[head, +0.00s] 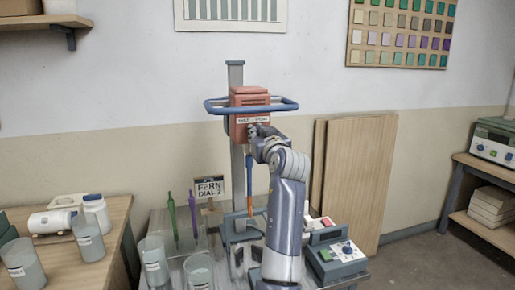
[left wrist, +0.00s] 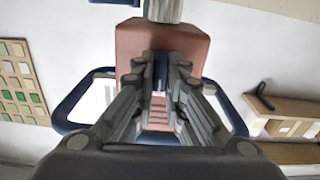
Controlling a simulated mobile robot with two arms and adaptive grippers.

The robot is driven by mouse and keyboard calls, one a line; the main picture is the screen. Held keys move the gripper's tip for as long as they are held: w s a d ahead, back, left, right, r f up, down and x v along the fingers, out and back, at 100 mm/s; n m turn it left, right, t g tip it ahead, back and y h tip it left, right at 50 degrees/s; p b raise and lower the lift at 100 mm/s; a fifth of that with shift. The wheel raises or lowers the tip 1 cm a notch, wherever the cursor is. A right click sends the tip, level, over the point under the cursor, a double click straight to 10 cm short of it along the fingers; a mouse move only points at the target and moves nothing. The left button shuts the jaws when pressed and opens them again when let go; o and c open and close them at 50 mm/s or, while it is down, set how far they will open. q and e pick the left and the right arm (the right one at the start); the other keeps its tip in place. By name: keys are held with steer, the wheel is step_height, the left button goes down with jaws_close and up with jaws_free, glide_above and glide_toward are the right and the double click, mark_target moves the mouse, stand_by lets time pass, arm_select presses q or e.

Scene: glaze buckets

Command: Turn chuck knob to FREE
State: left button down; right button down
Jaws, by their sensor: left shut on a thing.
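The mixer head (head: 250,98) is a salmon-red box on a grey upright post, with a blue handle loop (head: 285,104) around it. A white label (head: 253,120) on its front carries small lettering that I cannot read reliably. My left gripper (head: 254,131) is at the front of the head, just below this label, shut on the chuck knob. In the left wrist view the fingers (left wrist: 160,80) close on a dark blue part, the chuck knob (left wrist: 161,68), against the red housing (left wrist: 133,42). The fingers hide most of the knob, so its setting cannot be read.
Below stands a bench with clear buckets (head: 155,262), a purple and a green stirrer (head: 172,215), a "FERN DIAL" sign (head: 209,188) and a teal dial box (head: 337,256). A side table (head: 113,245) is at left. Wooden boards (head: 360,180) lean behind at right.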

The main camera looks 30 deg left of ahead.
arm_select(q)
steer(key=shift+s+f+n+b, duration=0.1)
steer(key=shift+n+b, duration=2.5)
steer(key=shift+n, duration=1.6)
steer(key=c, duration=1.6)
jaws_free()
steer(key=shift+c, duration=0.2)
